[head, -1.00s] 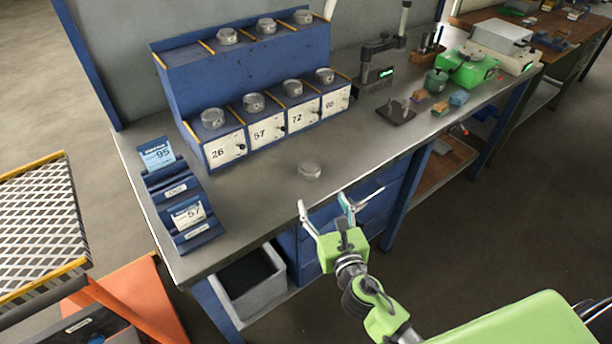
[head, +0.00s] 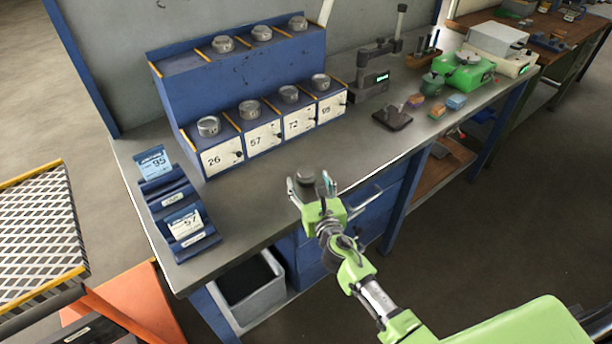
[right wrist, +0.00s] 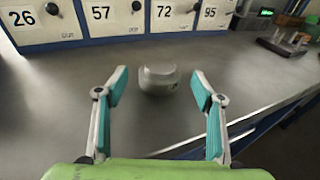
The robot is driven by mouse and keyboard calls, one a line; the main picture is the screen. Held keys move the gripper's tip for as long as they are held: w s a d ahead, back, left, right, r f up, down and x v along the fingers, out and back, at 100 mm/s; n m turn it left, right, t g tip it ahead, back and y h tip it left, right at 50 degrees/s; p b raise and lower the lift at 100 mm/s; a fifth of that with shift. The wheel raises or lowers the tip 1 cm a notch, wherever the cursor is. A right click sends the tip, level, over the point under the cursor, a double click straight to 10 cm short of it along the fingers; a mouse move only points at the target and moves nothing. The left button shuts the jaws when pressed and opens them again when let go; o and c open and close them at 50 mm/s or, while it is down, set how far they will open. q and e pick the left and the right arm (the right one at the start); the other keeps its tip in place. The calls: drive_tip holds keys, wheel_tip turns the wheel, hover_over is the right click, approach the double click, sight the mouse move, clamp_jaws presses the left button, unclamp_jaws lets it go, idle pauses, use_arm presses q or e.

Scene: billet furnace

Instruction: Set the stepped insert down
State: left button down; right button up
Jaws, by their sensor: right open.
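In the right wrist view my right gripper (right wrist: 160,92) is open. Its teal-padded fingers are spread left and right of the insert, with a clear gap on both sides. The insert lies at or slightly beyond the fingertips. My left gripper is not in view.
A blue rack (head: 240,72) with doors numbered 26, 57, 72 and 95 carries several similar inserts. Blue card holders (head: 172,200) stand at the bench's left end. A dark plate (head: 392,118) and a gauge stand (head: 378,75) are to the right. The bench between is clear.

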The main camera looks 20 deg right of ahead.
drive_tip(key=shift+w+f, duration=0.2)
drive_tip(key=shift+w, duration=0.85)
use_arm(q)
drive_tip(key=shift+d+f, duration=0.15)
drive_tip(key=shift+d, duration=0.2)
use_arm(e)
drive_tip(key=shift+s, duration=0.1)
drive_tip(key=c, duration=1.6)
drive_tip(key=shift+r, duration=0.15)
clamp_jaws()
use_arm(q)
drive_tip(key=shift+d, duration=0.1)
use_arm(e)
drive_tip(key=shift+r, duration=0.1)
